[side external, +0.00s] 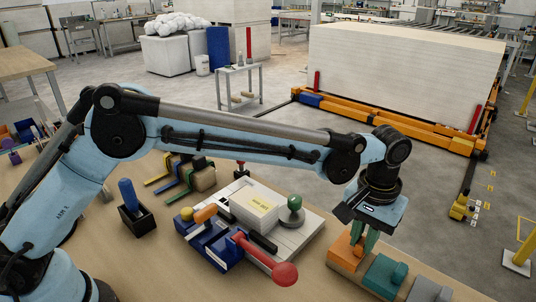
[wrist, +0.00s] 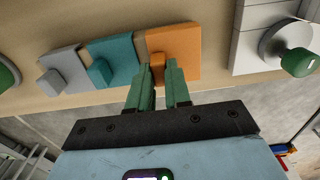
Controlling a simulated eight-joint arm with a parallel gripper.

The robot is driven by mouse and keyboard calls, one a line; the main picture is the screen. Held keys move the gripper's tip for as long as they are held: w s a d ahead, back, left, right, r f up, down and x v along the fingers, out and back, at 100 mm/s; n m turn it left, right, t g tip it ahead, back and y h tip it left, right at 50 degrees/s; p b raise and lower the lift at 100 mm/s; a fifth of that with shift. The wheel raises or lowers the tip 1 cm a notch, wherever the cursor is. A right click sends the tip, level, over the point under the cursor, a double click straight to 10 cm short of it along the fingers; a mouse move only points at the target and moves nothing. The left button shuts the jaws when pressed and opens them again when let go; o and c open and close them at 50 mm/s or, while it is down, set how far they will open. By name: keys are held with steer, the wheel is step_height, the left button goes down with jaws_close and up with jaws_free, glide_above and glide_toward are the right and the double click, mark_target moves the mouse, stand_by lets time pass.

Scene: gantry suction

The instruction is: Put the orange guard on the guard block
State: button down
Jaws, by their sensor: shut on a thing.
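The orange guard (side external: 345,250) is a flat piece with a raised tab, at the front right of the table; it also shows in the wrist view (wrist: 180,48). My gripper (side external: 364,243) points down over it. In the wrist view my gripper (wrist: 158,88) has its green fingers on either side of the orange tab, shut on it. The guard looks level and low at the table; I cannot tell whether it touches the surface. Which thing is the guard block is not clear.
A teal piece (side external: 385,275) and a grey piece (side external: 428,291) sit in a row beside the orange guard. A blue-handled tool (side external: 127,193) stands in a black holder.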

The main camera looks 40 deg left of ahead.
mark_target(363, 241)
steer(key=shift+f, duration=0.6)
steer(key=c, duration=1)
jaws_free()
steer(key=shift+r, duration=0.1)
step_height(363, 241, up, 12)
steer(key=shift+f, duration=0.1)
